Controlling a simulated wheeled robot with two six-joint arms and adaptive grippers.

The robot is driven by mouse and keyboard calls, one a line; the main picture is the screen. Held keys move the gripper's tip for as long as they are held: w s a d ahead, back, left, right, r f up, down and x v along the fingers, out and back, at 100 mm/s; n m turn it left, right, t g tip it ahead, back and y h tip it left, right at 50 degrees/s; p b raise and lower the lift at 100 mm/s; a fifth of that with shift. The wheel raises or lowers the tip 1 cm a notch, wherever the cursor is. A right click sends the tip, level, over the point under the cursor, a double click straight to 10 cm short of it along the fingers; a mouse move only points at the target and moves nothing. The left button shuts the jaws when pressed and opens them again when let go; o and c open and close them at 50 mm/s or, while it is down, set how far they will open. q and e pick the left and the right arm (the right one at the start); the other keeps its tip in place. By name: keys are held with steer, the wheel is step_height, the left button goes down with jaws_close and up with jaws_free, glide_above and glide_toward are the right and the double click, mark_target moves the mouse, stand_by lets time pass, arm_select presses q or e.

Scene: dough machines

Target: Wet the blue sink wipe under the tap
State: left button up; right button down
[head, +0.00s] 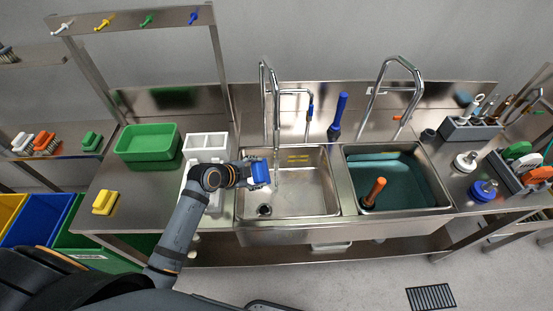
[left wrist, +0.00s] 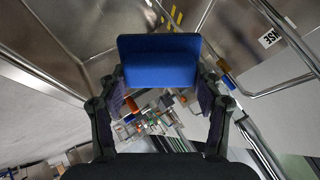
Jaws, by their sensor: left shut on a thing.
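The blue sink wipe (head: 260,173) is held in my left gripper (head: 250,173) over the left side of the left sink basin (head: 312,190). In the left wrist view the blue wipe (left wrist: 158,65) sits between the two fingers of my left gripper (left wrist: 160,88), which is shut on it. The tall steel tap (head: 264,100) stands behind the left basin. A thin pale vertical streak below its spout, just right of the wipe, may be water; I cannot tell. The wipe looks apart from this streak. My right gripper is not in view.
The right basin (head: 430,190) holds greenish water and an orange-handled tool (head: 375,190). A second tap (head: 385,90) stands behind it. On the left counter are a green tray (head: 148,142), a white divided box (head: 207,143) and a yellow wipe (head: 105,202).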

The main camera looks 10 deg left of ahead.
mark_target(257, 173)
arm_select(q)
steer(key=p+v, duration=0.4)
steer(key=v, duration=0.1)
steer(key=shift+s+a+r, duration=0.15)
steer(key=shift+s+r, duration=0.05)
steer(key=shift+s+a+r+p, duration=0.2)
steer(key=shift+s+p, duration=0.15)
steer(key=shift+p, duration=0.05)
